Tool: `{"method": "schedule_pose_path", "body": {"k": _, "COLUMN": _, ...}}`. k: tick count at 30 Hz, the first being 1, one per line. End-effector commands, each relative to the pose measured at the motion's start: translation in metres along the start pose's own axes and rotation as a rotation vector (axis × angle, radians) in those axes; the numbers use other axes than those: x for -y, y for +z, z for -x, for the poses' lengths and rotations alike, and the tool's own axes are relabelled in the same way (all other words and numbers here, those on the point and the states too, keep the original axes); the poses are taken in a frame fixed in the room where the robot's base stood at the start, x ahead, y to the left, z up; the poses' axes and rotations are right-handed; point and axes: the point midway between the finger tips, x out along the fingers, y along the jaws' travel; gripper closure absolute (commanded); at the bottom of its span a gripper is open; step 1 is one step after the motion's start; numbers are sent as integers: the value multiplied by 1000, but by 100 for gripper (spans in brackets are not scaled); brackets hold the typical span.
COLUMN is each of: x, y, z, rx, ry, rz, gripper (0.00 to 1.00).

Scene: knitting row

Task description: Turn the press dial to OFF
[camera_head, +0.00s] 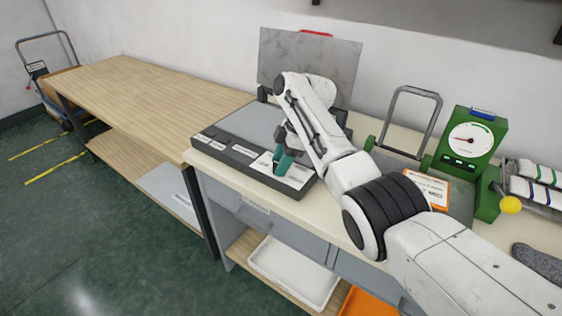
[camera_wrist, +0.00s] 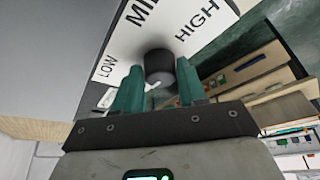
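The press dial is a short black round knob (camera_wrist: 160,68) on a white label panel (camera_wrist: 125,50) printed LOW, MID and HIGH. The OFF mark is not visible, and I cannot make out a pointer on the knob. My gripper (camera_wrist: 160,77) has teal fingers, one on each side of the knob, very close to it. Whether they touch it is not clear. In the head view my gripper (camera_head: 283,162) points down at the front right corner of the grey press (camera_head: 240,125), where it hides the dial. The press has its metal plate (camera_head: 300,58) raised upright behind.
A green gauge box (camera_head: 475,138) and a handled green device (camera_head: 410,125) stand right of the press. A yellow ball (camera_head: 510,205) and rolled cloths (camera_head: 535,190) are further right. A bare wooden table (camera_head: 130,95) stands left. A white tray (camera_head: 290,270) sits below.

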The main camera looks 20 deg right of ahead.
Motion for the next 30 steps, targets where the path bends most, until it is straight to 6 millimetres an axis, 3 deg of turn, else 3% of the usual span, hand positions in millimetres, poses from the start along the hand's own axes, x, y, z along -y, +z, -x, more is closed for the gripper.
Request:
{"method": "schedule_pose_path", "body": {"k": 6, "x": 0, "y": 0, "z": 0, "rx": 0, "ry": -1, "rz": -1, "gripper": 38}}
{"method": "schedule_pose_path", "body": {"k": 16, "x": 0, "y": 0, "z": 6, "rx": -1, "ry": 0, "rz": -1, "gripper": 38}}
{"method": "schedule_pose_path", "body": {"k": 30, "x": -1, "y": 0, "z": 86, "rx": 0, "ry": 2, "rz": -1, "gripper": 38}}
